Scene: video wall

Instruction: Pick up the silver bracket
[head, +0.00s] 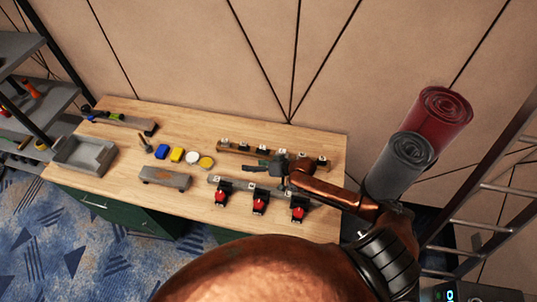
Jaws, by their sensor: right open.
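Several small silver-grey pieces stand along a wooden rail (232,148) at the back right of the wooden table; they are too small to tell which one is the silver bracket. My right gripper (258,164) is open and seems empty, just in front of this rail, with its fingers pointing left. The gripper and its arm hide part of the rail's right half. My left gripper is not in view.
Three black holders with red parts (259,205) line the table's front right edge. A grey block (165,179), yellow and blue items (177,155) and a grey tray (66,166) lie further left. Rolled mats (400,160) and a ladder (478,190) stand right.

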